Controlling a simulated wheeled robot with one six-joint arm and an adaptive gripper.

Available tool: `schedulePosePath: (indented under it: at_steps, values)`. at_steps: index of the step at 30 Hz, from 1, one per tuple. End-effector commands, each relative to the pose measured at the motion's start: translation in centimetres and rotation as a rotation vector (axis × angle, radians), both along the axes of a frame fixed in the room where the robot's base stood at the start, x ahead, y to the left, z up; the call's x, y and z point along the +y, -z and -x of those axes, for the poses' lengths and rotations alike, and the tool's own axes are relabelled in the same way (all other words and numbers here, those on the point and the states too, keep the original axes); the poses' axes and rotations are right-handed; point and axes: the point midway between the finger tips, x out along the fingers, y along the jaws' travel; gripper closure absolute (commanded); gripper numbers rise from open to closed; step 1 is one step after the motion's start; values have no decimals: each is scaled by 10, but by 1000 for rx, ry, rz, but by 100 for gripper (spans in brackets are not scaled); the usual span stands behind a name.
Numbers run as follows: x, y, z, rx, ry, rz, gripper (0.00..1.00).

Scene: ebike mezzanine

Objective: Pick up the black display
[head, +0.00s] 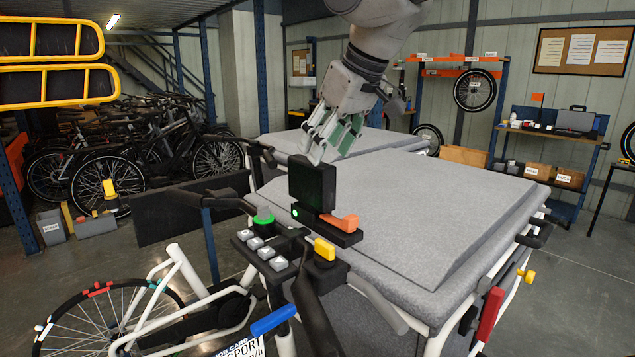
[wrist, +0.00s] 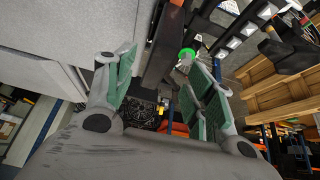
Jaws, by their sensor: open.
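The black display (head: 312,187) is a dark upright rectangular panel on the handlebar assembly, near the centre of the head view. In the wrist view, my gripper (wrist: 160,62) has a finger on each side of a dark narrow shape, which looks like the display (wrist: 163,52) seen from above. I cannot tell whether the fingers touch it.
An orange block (head: 345,221), a green ring (head: 263,218), grey buttons (head: 262,250) and a yellow block (head: 324,248) sit close around the display. A white bicycle frame (head: 190,270) stands at lower left.

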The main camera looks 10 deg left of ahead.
Motion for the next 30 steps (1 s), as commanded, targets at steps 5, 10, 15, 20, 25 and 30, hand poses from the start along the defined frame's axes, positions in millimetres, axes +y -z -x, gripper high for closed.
schedulePosePath:
  at_steps: [5,10,15,20,25,30]
  values:
    - [10,-10,-10,-21,30,-48,46]
    - [18,8,-17,-19,31,-48,46]
    - [27,32,-23,-18,31,-46,46]
    - [35,48,-30,-19,31,-48,46]
    - [36,50,-32,-21,31,-50,46]
    - [36,50,-32,-21,31,-50,58]
